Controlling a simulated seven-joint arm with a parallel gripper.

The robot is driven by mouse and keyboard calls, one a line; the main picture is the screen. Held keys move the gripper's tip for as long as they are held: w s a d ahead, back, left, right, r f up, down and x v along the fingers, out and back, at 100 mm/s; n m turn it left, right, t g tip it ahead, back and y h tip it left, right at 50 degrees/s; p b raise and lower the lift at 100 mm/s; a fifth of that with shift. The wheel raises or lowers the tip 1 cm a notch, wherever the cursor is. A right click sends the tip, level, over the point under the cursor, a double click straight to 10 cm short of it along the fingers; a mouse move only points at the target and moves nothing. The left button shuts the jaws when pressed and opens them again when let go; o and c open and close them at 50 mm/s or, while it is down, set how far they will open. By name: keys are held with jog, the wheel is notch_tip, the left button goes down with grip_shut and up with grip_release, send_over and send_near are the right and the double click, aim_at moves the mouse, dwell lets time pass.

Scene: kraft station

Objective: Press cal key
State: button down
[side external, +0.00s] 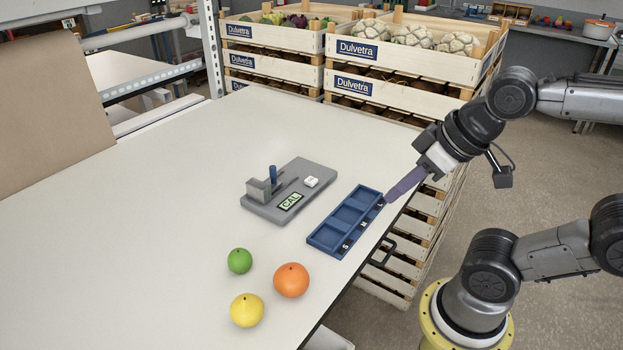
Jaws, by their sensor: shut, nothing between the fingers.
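A grey device (268,211) sits on the white table. It has a small grey block with a slot and a blue upright post (273,174) at its back left. A pale green label reading CAL (290,202) lies on its front. A small white key (311,182) with a faint mark stands at its right side. My gripper (390,198) is shut and empty, its purple-grey fingers pointing down-left. It is at the right end of the blue tray, to the right of the device and apart from the white key.
A blue tray (328,254) with several compartments, marked S, M and L, lies between the device and the table's right edge. A green fruit (240,261), an orange fruit (291,280) and a yellow fruit (247,310) sit in front. Wooden crates (405,69) stand behind.

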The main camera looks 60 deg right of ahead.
jog(key=w+a+r+t+y, duration=0.1)
jog(key=w+a+r, duration=0.15)
jog(key=w, duration=0.25)
jog(key=m+t, duration=0.2)
jog(key=m, duration=0.6)
send_over(311, 182)
jog(key=shift+s+d+f, duration=0.2)
jog(key=shift+s+d, duration=0.15)
jog(key=shift+f, duration=4.4)
jog(key=shift+f, duration=0.15)
jog(key=shift+f, duration=0.25)
